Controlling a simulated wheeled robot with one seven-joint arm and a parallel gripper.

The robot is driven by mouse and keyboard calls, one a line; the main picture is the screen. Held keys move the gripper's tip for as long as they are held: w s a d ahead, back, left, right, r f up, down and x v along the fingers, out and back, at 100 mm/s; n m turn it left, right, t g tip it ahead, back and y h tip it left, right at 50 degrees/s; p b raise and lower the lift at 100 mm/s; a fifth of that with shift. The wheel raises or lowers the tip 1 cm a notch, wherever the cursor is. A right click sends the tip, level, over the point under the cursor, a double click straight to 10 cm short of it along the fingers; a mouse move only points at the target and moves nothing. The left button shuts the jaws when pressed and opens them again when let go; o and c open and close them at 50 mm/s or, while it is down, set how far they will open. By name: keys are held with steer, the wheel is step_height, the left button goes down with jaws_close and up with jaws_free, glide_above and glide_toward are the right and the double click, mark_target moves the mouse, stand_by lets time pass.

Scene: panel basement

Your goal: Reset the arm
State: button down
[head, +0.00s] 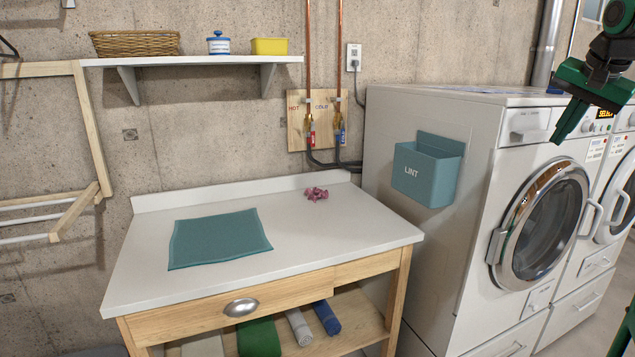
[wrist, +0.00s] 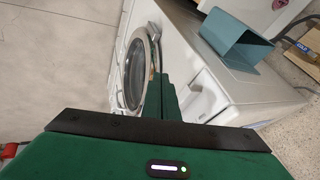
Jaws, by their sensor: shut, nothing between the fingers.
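My gripper (head: 566,122) is dark green and hangs at the upper right of the head view, in front of the washing machine's control panel. Its fingers point down and are shut with nothing between them. In the wrist view the green fingers (wrist: 168,98) show past the dark edge of the gripper body, with the washer door behind them. Part of my arm runs out of the head view at the top right corner.
A white table (head: 320,238) bears a teal cloth (head: 218,238) and a small pink crumpled item (head: 316,194). A teal lint bin (head: 427,172) hangs on the side of the washing machine (head: 480,140). A wall shelf (head: 200,61) holds a basket (head: 135,43).

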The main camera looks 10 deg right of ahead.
steer(key=s+a+f+n+g, duration=0.2)
steer(key=s+a+f, duration=0.5)
steer(key=s+f, duration=0.2)
steer(key=s+a+f+n+g+y, duration=0.1)
steer(key=s+a+f+n+g, duration=0.1)
steer(key=s+a+f, duration=0.5)
steer(key=s+a+f+n+g+y, duration=0.1)
steer(key=s+a+f+n, duration=0.1)
steer(key=s+a+f, duration=0.6)
steer(key=s+f, duration=0.4)
steer(key=f, duration=0.3)
steer(key=shift+s+g, duration=0.25)
steer(key=shift+g, duration=0.15)
steer(key=shift+w+f, duration=0.25)
steer(key=shift+w, duration=0.35)
